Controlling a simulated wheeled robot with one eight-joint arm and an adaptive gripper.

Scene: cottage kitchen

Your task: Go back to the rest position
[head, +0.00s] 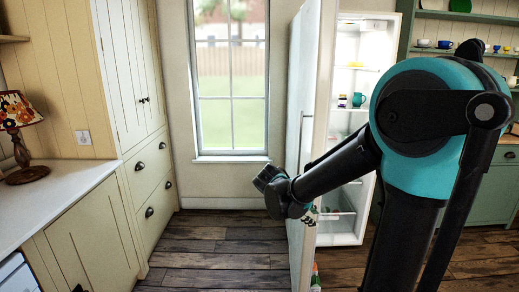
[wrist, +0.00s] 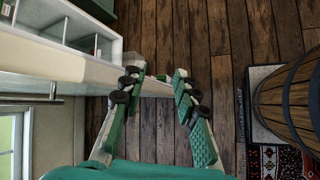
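My gripper (wrist: 158,72) shows in the wrist view with its two green-padded fingers spread apart. Wooden floor shows between them, and nothing is clearly held. In the head view my arm reaches down and left to the open fridge door (head: 308,110), and the wrist end is by the door's edge. The fingers are mostly hidden there. The fridge door also shows in the wrist view (wrist: 60,62), with its end close to the left finger. Whether they touch I cannot tell. The rest position itself is not marked in either view.
The open fridge (head: 342,205) stands behind the door, with a teal mug (head: 359,99) on a shelf. A counter with a lamp (head: 22,135) is at left. A wooden barrel (wrist: 290,95) and patterned rug (wrist: 275,160) are at right in the wrist view. Floor ahead is clear.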

